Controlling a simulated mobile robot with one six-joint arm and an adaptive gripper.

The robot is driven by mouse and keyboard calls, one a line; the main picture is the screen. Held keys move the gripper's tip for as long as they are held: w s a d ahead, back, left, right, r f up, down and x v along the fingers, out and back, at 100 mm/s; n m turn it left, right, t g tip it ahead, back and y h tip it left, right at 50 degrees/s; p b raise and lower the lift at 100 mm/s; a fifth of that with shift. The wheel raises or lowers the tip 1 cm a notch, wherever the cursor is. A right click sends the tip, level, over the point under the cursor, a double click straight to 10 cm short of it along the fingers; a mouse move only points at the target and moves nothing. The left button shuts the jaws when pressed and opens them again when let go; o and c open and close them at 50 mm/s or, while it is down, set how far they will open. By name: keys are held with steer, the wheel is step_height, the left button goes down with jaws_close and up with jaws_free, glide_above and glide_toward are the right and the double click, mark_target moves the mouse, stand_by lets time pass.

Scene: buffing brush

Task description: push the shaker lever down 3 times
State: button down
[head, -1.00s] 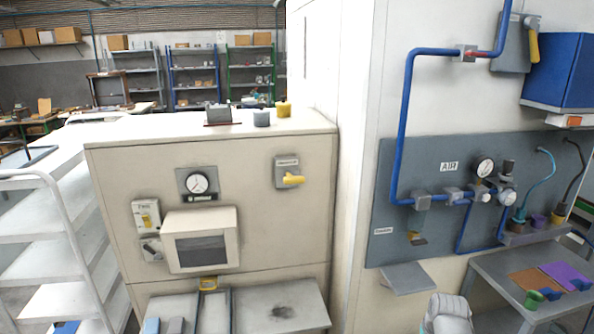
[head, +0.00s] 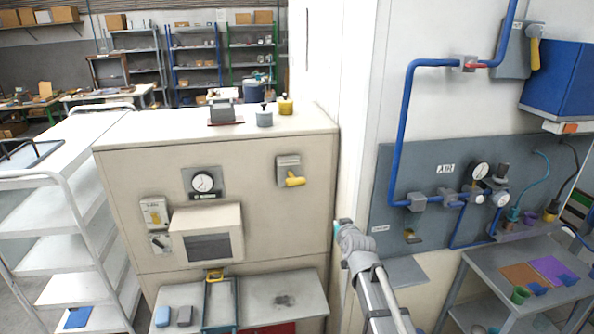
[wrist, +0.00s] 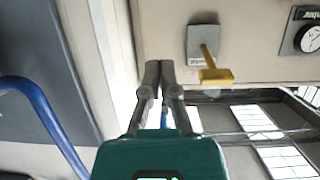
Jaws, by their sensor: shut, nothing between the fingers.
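A yellow lever (head: 295,180) sits on a small grey plate on the front of the beige cabinet, at its upper right. I take it for the shaker lever; its small label cannot be read. In the wrist view, which is upside down, the lever (wrist: 215,74) stands right of my gripper (wrist: 159,66). My gripper's two fingers are shut together, empty and apart from the lever. In the head view my arm rises in front of the cabinet's right edge; the fingertips cannot be made out there.
The beige cabinet (head: 130,220) also carries a gauge (head: 204,182) and a hooded box (head: 207,235). A white wall corner stands right of it. A blue pipe (head: 400,130) and grey panel (head: 420,170) are further right. A white rack (head: 70,245) stands left.

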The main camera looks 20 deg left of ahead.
mark_target(296, 180)
steer(key=a+r+t+y+p, duration=0.3)
steer(key=a+r+t+p, duration=0.1)
steer(key=a+r, duration=0.8)
steer(key=shift+r+n, duration=0.3)
steer(key=shift+w+a, duration=0.1)
steer(key=x, duration=0.9)
steer(key=shift+w+p, duration=0.15)
steer(key=shift+p, duration=0.25)
steer(key=shift+w+a+f, duration=0.15)
steer(key=shift+w+a, duration=0.1)
steer(key=shift+s+d+f+b, duration=0.1)
steer(key=shift+s+f+b, duration=0.05)
steer(key=shift+f+b, duration=0.5)
steer(key=shift+s+d+f+b, duration=0.15)
steer(key=shift+s+f+b, duration=0.05)
steer(key=shift+f+b, duration=0.4)
steer(key=shift+s+d+f+b, duration=0.1)
steer(key=shift+s+f+b, duration=0.05)
steer(key=shift+f+b, duration=0.45)
steer(key=shift+r, duration=0.1)
steer(key=shift+s+a+b, duration=0.1)
steer(key=shift+b, duration=0.2)
